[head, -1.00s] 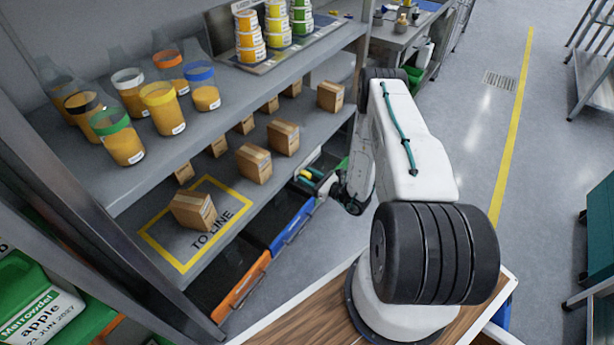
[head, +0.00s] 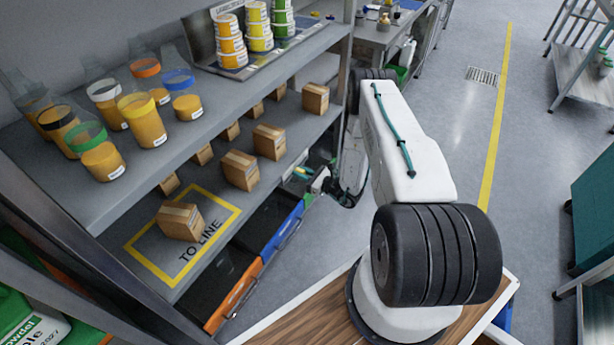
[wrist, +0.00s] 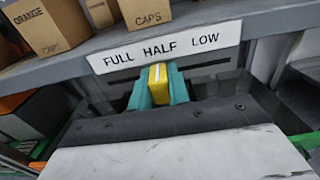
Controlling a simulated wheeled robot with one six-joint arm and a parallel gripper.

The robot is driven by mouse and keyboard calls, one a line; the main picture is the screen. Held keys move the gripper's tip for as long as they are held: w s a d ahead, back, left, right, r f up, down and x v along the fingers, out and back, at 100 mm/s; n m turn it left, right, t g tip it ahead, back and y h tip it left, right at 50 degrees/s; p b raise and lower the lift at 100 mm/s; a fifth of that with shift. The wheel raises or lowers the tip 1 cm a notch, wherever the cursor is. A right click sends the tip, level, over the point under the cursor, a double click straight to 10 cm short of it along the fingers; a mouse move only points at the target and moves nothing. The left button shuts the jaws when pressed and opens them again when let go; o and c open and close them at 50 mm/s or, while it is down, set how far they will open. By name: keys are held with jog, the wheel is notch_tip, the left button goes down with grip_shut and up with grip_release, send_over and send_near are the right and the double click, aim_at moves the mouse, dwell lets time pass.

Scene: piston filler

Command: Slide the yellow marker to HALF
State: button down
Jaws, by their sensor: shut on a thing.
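The yellow marker (wrist: 158,84) stands between the two teal fingertips of my gripper (wrist: 159,86) in the wrist view. My gripper is shut on it, with one finger on each side. The marker is just below the white label strip (wrist: 120,61), which reads FULL, HALF, LOW from left to right. It is under the word HALF (wrist: 160,48), with FULL to its left and LOW to its right. In the head view my gripper (head: 306,173) is small at the shelf's front edge, and the marker cannot be made out clearly there.
Cardboard boxes (head: 240,170) stand on the lower shelf above the label strip. Blue (head: 283,232) and orange (head: 235,295) bins sit beneath it. Jars of orange contents (head: 142,120) fill the upper shelf. Open floor (head: 455,130) lies to the right.

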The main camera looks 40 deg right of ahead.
jog(key=shift+w+d, duration=0.15)
jog(key=shift+d, duration=0.15)
jog(key=c, duration=1.3)
grip_release()
jog(key=v, duration=0.8)
jog(key=shift+w, duration=0.1)
